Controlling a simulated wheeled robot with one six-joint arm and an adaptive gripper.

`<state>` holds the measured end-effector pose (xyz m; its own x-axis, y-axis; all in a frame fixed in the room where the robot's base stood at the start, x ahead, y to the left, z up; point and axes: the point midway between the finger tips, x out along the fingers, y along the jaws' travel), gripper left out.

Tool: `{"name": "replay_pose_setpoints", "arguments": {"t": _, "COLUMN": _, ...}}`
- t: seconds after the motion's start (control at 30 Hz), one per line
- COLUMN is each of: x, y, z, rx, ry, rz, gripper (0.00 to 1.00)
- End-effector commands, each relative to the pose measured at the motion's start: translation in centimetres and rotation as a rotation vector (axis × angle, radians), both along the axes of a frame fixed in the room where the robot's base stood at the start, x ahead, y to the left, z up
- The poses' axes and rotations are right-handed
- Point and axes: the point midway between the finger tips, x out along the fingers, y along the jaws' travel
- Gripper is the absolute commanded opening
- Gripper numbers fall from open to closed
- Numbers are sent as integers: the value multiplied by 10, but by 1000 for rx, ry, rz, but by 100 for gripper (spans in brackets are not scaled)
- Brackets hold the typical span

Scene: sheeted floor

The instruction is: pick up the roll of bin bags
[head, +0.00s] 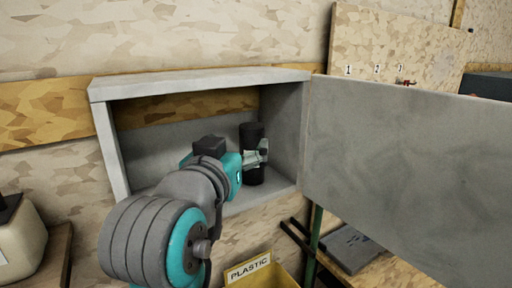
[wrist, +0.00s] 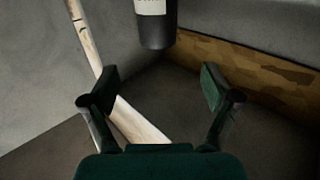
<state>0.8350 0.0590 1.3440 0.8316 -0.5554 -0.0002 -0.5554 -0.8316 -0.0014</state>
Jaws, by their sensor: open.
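The roll of bin bags (head: 253,133) is a black upright cylinder with a pale label. It stands inside the grey wall cabinet (head: 200,82), near its right side. In the wrist view the roll (wrist: 156,32) shows at the top, cut off by the frame edge, with part of its white label. My gripper (wrist: 157,86) is open, with its two dark green fingers spread wide. Nothing is between them, and the roll lies beyond the fingertips. In the head view my gripper reaches into the cabinet beside the roll, and the fingers are hard to make out.
The cabinet door (head: 400,165) stands open to the right. A pale strip (wrist: 140,122) crosses the wrist view behind the fingers; I cannot tell what it is. Below the cabinet is a yellow bin marked PLASTIC (head: 262,276). A beige container (head: 22,240) stands at the lower left.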

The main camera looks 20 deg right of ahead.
Motion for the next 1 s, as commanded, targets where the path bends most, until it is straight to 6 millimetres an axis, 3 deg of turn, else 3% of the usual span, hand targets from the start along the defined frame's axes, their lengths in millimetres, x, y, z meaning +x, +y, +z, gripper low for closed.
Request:
{"name": "replay_pose_setpoints", "arguments": {"t": 0.3, "x": 36, "y": -25, "z": -1, "rx": -1, "ry": 2, "rz": -2, "gripper": 87}}
{"name": "replay_pose_setpoints", "arguments": {"t": 0.57, "x": 47, "y": -32, "z": -2, "rx": -2, "ry": 2, "rz": -1, "gripper": 87}}
{"name": "replay_pose_setpoints", "arguments": {"t": 1.0, "x": 85, "y": -59, "z": -4, "rx": -1, "ry": 1, "rz": -1, "gripper": 87}}
